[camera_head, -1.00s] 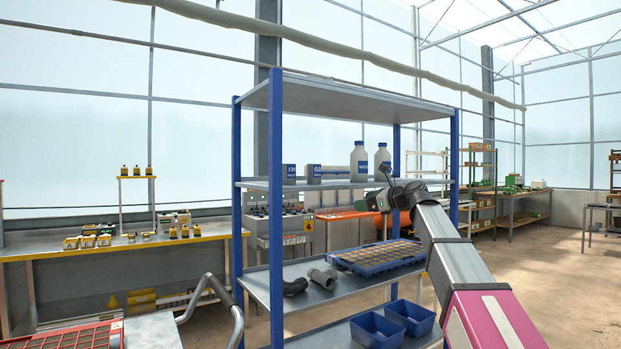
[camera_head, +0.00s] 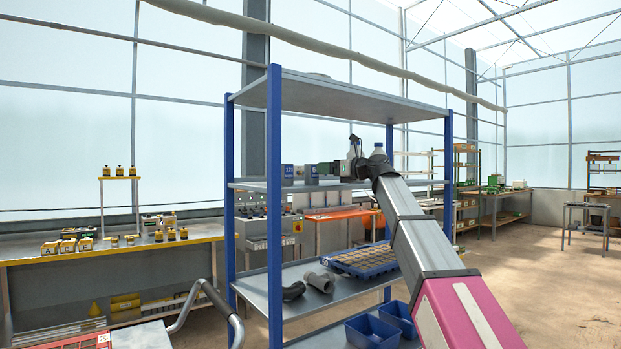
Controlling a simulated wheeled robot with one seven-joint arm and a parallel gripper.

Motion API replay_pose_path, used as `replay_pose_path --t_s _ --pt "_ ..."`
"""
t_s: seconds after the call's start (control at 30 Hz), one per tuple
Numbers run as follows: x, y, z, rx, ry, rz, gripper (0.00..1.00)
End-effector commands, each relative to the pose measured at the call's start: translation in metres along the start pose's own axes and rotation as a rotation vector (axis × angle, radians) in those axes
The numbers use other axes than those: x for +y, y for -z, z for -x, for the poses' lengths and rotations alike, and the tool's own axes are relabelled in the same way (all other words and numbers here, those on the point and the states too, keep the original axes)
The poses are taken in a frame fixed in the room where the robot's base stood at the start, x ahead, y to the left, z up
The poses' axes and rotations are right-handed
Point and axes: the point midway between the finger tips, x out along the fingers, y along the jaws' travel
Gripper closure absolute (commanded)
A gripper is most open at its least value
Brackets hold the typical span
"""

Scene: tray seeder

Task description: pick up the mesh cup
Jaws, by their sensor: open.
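I cannot make out a mesh cup for certain in the head view. A low, pale round thing (camera_head: 318,76) rests on the top board of the blue-post shelf rack (camera_head: 275,200), too small to identify. My gripper (camera_head: 336,168) is open, small in the picture, and points left at the level of the middle shelf (camera_head: 255,185). It is just right of two small dark labelled boxes, one (camera_head: 287,172) left of the other (camera_head: 311,174).
The lower shelf holds a black pipe elbow (camera_head: 293,291), a grey pipe fitting (camera_head: 321,281) and a blue cell tray (camera_head: 366,268). Blue bins (camera_head: 372,334) stand below. Rack posts (camera_head: 230,200) flank the shelves. A yellow-edged bench (camera_head: 60,259) stands left. Open floor (camera_head: 560,290) lies right.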

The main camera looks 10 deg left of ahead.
Motion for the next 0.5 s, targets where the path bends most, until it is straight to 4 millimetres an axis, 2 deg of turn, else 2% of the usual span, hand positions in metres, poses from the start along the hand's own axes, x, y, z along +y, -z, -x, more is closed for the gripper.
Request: replay_pose_path --t_s 0.03,0.27,0.5 --pt "-0.001 0.0 -0.009 0.001 -0.002 0.0 0.19" --pt "-0.001 0.001 -0.022 0.0 0.0 0.0 0.19" --pt "-0.001 0.002 -0.055 0.001 -0.001 0.0 0.19"
